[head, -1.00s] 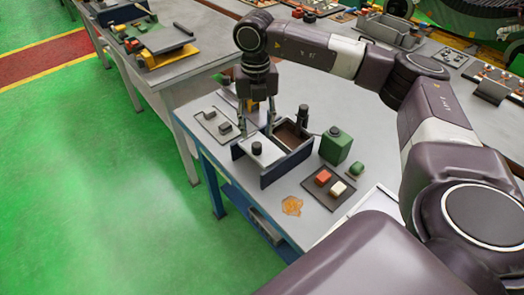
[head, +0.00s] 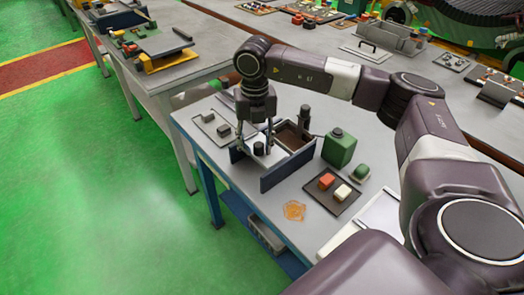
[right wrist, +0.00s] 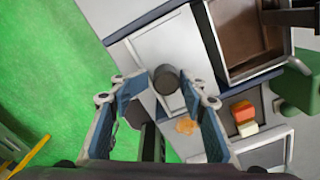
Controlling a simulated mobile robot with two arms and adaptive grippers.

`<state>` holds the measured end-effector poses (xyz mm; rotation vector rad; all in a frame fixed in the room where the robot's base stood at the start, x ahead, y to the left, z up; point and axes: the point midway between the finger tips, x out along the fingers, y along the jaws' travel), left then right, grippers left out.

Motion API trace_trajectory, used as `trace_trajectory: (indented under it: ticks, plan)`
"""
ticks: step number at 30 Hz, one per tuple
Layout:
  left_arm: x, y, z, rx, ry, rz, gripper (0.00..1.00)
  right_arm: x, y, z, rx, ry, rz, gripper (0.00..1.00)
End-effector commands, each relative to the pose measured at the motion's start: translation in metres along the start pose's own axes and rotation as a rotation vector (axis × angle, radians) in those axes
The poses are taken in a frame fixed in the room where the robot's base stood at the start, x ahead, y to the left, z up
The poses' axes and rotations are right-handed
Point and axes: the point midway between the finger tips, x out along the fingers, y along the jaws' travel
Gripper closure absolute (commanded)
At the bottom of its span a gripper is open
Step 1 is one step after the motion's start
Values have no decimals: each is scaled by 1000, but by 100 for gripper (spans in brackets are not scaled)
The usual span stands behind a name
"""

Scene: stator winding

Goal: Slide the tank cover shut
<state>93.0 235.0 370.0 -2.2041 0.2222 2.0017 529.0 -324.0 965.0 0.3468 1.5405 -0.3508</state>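The tank (head: 287,170) is a dark blue-walled box on the grey table. Its light grey cover (right wrist: 150,45) lies over the left part and carries a dark upright knob (head: 259,148). The brown interior (head: 293,136) shows open at the right; it also shows in the right wrist view (right wrist: 240,30). My right gripper (head: 255,146) points down over the cover. My left gripper is in neither view.
A green canister (head: 339,149) and a dark cylinder (head: 304,115) stand close to the tank. A dark tray (head: 333,193) with red and white blocks lies to the right. A tray (head: 218,127) with grey blocks lies to the left. An orange mark (head: 294,211) is in front.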

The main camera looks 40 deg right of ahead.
Motion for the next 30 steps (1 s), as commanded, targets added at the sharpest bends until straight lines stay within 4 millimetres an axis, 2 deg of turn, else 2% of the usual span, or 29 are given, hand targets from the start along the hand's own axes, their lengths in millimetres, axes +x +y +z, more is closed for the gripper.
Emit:
trace_trajectory:
  ticks: [3,11,30]
  plan:
    - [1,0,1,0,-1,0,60,6,-2,-4,0,13,-9,82]
    - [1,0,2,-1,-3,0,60,7,-4,-3,1,14,-9,82]
    - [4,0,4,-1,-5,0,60,7,-33,14,3,14,-10,82]
